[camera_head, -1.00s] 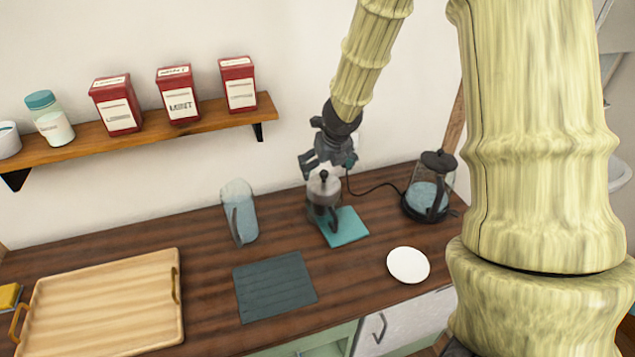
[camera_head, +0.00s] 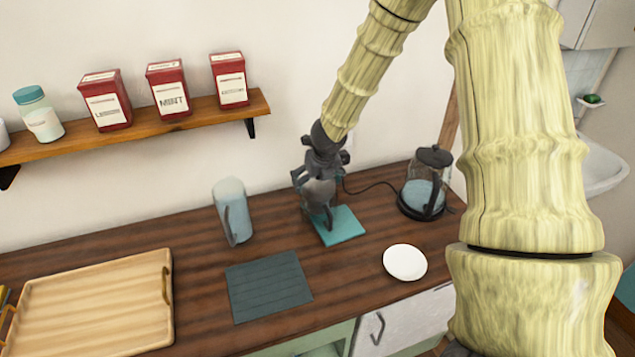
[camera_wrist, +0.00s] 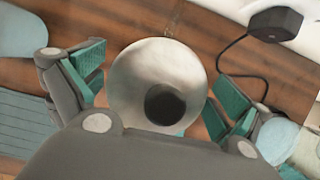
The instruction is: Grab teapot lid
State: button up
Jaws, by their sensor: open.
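The teapot is a metal pot with a dark handle (camera_head: 328,217), standing on a teal square mat (camera_head: 346,229) at the back of the counter. Its lid (camera_wrist: 150,72) shows in the wrist view as a round silvery disc with a black knob (camera_wrist: 165,104). My gripper (camera_head: 319,186) is over the top of the pot in the head view, hiding much of it. In the wrist view my gripper (camera_wrist: 160,92) is open, with one teal-padded finger on each side of the lid. I cannot tell whether either finger touches it.
A glass kettle (camera_head: 424,188) on a dark base stands right of the pot, with a cord behind. A glass pitcher (camera_head: 232,212) stands left. A white plate (camera_head: 405,262), a dark mat (camera_head: 268,287) and a wooden tray (camera_head: 95,308) lie in front. A shelf (camera_head: 190,120) holds red tins.

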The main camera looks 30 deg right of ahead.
jog(key=shift+s+r, duration=0.25)
jog(key=shift+s, duration=0.05)
jog(key=shift+c, duration=0.6)
jog(key=shift+w+f, duration=0.15)
jog(key=c, duration=0.7)
